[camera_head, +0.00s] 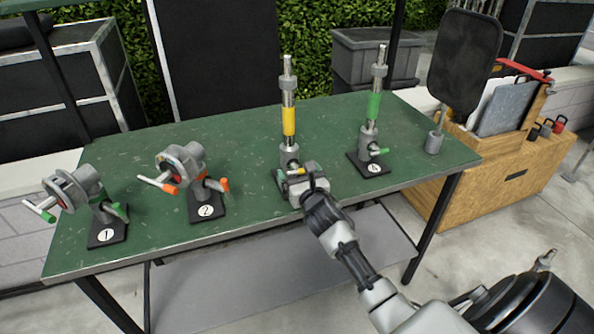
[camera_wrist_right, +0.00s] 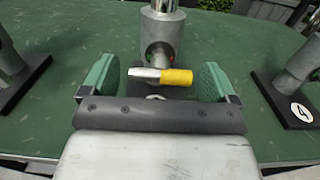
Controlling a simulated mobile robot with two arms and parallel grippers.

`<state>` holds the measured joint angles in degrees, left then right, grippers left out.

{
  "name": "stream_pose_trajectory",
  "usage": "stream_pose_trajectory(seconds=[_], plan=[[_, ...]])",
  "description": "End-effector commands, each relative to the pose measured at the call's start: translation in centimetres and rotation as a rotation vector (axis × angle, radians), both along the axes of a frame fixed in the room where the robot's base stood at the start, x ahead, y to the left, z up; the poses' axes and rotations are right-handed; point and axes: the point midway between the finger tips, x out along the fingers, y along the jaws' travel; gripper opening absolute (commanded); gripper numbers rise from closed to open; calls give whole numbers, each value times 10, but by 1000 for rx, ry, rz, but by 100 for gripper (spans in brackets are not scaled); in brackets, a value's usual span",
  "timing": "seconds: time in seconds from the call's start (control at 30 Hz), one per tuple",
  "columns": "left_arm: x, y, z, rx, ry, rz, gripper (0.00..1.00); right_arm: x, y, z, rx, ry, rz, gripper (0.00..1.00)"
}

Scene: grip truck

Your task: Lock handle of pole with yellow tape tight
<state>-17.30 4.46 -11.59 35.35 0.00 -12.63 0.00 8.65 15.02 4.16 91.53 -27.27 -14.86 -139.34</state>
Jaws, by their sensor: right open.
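The pole with yellow tape (camera_head: 289,120) stands upright on the green table, the third stand from the left. Its handle, with a yellow grip (camera_wrist_right: 177,77) and a bare metal end, lies crosswise at the base of the pole in the right wrist view. My right gripper (camera_head: 293,178) is at the pole's base in the head view and hides most of its stand. In the wrist view the right gripper (camera_wrist_right: 160,82) is open, its green pads on either side of the handle and apart from it. My left gripper is not in view.
The green-taped pole (camera_head: 374,106), stand 4, is close to the right. Clamp stands 1 (camera_head: 107,236) and 2 (camera_head: 206,210) are to the left. A black paddle (camera_head: 464,57) stands on the table's right end. The table (camera_head: 250,135) is clear behind the stands.

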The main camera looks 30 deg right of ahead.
Motion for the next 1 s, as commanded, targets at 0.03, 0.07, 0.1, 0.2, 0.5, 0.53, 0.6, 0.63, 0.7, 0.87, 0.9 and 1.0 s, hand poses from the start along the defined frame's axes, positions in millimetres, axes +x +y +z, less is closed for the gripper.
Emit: stream_pose_trajectory(seconds=[0.03,0.07,0.1,0.2,0.5,0.53,0.6,0.63,0.7,0.87,0.9,1.0], plan=[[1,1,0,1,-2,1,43,4,-1,1,2,-1,-1,89],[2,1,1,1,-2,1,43,6,-1,0,2,0,0,89],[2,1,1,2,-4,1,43,8,-2,0,2,0,0,89],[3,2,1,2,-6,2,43,10,-2,0,2,-1,1,89],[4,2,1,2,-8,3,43,10,-2,0,2,0,1,77],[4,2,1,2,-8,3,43,10,-2,0,2,0,0,72],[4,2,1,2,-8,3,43,10,-2,0,2,0,0,62],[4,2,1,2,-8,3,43,10,-2,0,2,0,0,57],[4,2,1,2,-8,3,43,10,-2,0,2,0,0,46],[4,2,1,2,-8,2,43,10,-2,0,4,-1,1,40],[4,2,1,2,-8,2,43,10,-2,0,8,-2,1,40],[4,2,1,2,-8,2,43,10,-2,0,23,-6,1,40]])
